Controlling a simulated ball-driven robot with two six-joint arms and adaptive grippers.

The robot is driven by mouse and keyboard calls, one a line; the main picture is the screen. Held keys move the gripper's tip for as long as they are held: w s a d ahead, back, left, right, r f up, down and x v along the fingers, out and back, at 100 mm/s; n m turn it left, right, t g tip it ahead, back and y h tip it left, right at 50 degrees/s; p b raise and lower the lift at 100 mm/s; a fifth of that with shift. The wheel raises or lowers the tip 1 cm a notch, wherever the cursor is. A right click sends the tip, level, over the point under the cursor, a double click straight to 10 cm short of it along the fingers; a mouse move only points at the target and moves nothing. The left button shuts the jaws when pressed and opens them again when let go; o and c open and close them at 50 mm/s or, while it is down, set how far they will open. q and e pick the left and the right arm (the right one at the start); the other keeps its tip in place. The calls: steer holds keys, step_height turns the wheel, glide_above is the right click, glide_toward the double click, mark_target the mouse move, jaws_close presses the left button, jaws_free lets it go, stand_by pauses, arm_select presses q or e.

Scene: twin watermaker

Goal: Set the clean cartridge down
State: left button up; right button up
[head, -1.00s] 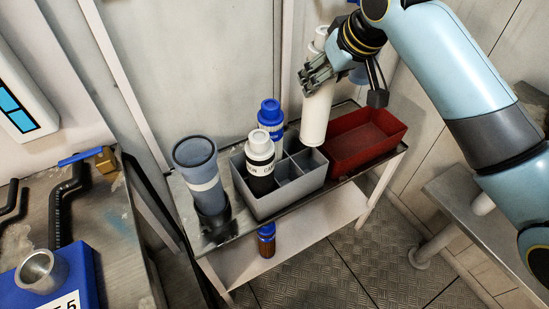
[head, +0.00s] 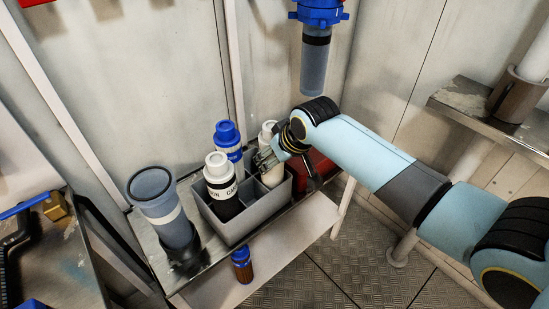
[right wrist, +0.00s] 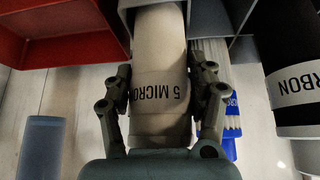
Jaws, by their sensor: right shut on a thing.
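The clean cartridge is white and marked "5 MICRON" in the right wrist view (right wrist: 160,45). In the head view the cartridge (head: 273,174) stands nearly upright, with its lower part down in the right part of the grey divided caddy (head: 238,232). My right gripper (head: 264,160) is shut around its upper body, with a finger on each side in the right wrist view (right wrist: 161,88). The cartridge's lower end is hidden by the caddy walls, so I cannot tell whether it touches the floor. My left gripper is not in view.
A black carbon cartridge (head: 223,190) and a blue-capped one (head: 228,141) stand beside it in the caddy. A red tray (head: 322,170) lies right, partly behind my arm. A blue-grey housing (head: 160,205) stands left. A blue-topped housing (head: 314,62) hangs above.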

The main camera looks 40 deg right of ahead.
steer(key=shift+f, duration=0.15)
steer(key=o, duration=1.7)
steer(key=shift+c, duration=0.2)
